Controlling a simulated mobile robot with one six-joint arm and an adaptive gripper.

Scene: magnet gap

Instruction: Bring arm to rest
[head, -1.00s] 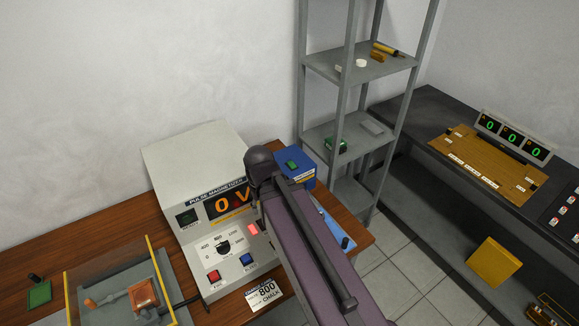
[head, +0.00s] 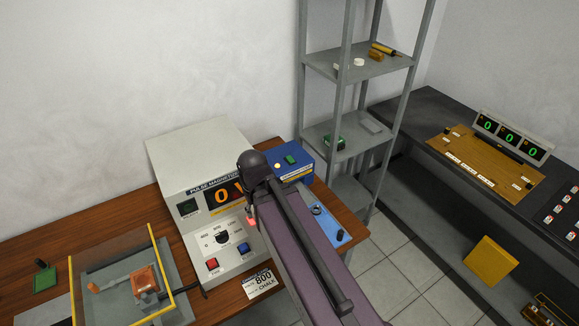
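My arm reaches in from the bottom right of the head view as a long purple link with a dark joint at its far end. It stands in front of the pulse magnetizer (head: 190,152) and covers part of its display. My gripper itself does not show, so whether it is open or holds anything is hidden. The magnetizer's visible digit is an orange 0, and a red light glows beside the arm.
A grey shelf (head: 330,65) and dark bench (head: 400,172) stand to the right.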

